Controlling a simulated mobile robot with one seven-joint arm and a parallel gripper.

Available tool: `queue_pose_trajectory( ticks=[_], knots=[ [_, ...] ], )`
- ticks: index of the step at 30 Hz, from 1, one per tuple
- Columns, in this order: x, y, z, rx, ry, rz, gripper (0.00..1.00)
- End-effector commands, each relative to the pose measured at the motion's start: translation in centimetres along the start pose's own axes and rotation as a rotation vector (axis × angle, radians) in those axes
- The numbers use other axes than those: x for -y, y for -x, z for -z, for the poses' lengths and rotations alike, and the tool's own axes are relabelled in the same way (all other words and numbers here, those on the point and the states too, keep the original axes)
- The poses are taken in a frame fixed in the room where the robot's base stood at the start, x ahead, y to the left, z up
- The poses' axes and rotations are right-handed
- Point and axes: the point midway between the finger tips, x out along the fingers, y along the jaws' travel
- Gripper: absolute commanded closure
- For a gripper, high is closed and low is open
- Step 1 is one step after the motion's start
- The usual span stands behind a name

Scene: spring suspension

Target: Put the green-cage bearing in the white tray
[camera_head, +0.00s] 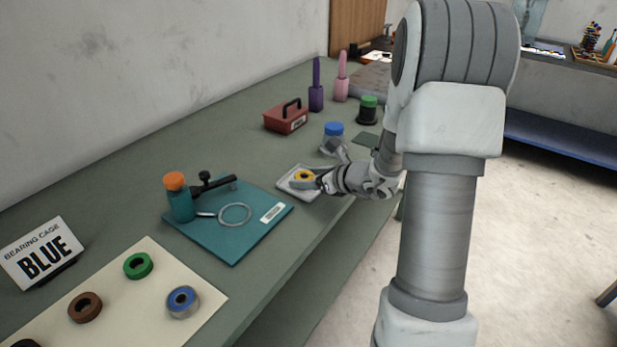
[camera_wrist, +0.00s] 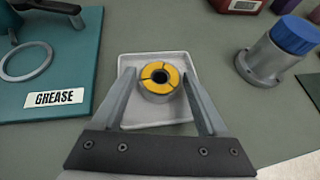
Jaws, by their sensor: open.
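A green ring-shaped bearing (camera_head: 138,265) lies flat on the cream mat (camera_head: 190,271), near its far edge. The white tray (camera_head: 312,195) sits further along the bench, and it also shows in the wrist view (camera_wrist: 165,113). A bearing with a yellow cage (camera_wrist: 157,79) is in the tray; it shows in the head view too (camera_head: 302,176). My gripper (camera_head: 316,182) is low over the tray. In the wrist view its open fingers (camera_wrist: 158,75) are on either side of the yellow-cage bearing, with gaps visible. The green bearing is outside the wrist view.
A brown ring (camera_head: 85,307) and a blue-cage bearing (camera_head: 182,301) lie on the cream mat. A sign (camera_head: 42,254) reads "BEARING CAGE BLUE". A teal mat (camera_head: 233,247) holds an orange-capped bottle (camera_head: 178,199). A blue-capped jar (camera_head: 334,138) stands behind the tray.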

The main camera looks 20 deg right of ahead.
Motion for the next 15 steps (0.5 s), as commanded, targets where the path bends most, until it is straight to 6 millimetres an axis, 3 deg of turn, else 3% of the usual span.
queue_pose_trajectory(
  ticks=[5,15],
  knots=[
    [0.1,2.0,-0.4,0.001,0.001,0.004,0.24],
    [0.1,9.4,-0.4,0.001,0.0,0.005,0.24]
  ],
)
